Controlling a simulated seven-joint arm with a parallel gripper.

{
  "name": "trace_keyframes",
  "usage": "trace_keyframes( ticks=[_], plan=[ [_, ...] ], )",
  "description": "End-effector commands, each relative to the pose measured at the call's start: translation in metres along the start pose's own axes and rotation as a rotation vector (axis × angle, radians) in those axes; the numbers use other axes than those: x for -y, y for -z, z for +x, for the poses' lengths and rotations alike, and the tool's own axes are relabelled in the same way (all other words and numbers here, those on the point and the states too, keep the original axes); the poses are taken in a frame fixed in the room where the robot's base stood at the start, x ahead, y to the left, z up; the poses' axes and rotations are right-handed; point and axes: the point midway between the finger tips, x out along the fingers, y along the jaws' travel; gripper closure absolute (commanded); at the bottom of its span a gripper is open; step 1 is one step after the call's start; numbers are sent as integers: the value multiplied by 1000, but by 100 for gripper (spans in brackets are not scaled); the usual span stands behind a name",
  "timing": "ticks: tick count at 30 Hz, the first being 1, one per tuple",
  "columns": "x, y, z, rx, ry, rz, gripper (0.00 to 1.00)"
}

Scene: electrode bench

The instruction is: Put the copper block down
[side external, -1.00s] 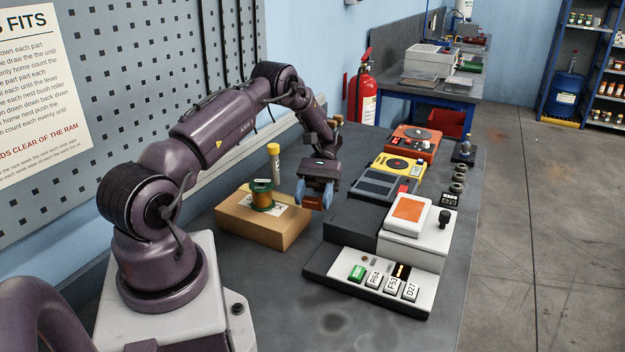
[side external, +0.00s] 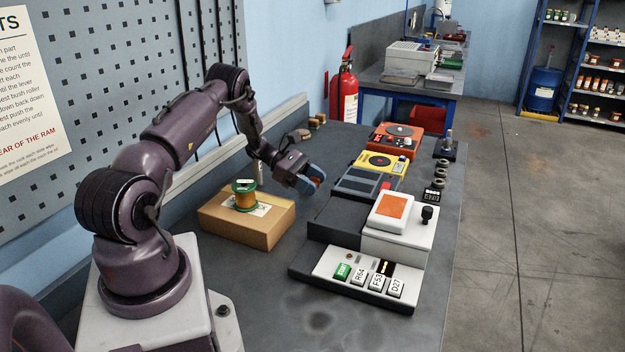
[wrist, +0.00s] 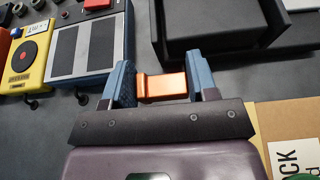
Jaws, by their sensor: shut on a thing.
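My gripper (wrist: 162,80) is shut on the copper block (wrist: 163,86), an orange-brown piece between its blue fingers in the wrist view. In the side view my gripper (side external: 314,179) is over the grey bench (side external: 318,320), between the cardboard box and the row of devices. It is tilted, with its fingers toward the devices. Whether the block touches the bench is unclear.
A cardboard box (side external: 270,232) with a green-flanged copper-wire spool (side external: 245,197) stands left of my gripper. A grey-panelled device (side external: 365,184), a yellow one (side external: 388,163) and a white-and-black machine (side external: 398,240) stand to the right. Bare bench lies between.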

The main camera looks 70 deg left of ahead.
Motion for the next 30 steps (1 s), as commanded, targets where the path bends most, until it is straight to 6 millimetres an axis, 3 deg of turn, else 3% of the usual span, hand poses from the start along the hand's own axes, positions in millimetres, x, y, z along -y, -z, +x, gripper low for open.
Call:
trace_keyframes(
  ticks=[13,30],
  plan=[
    [0,42,18,0,4,2,79],
    [0,47,20,1,3,3,79]
  ],
)
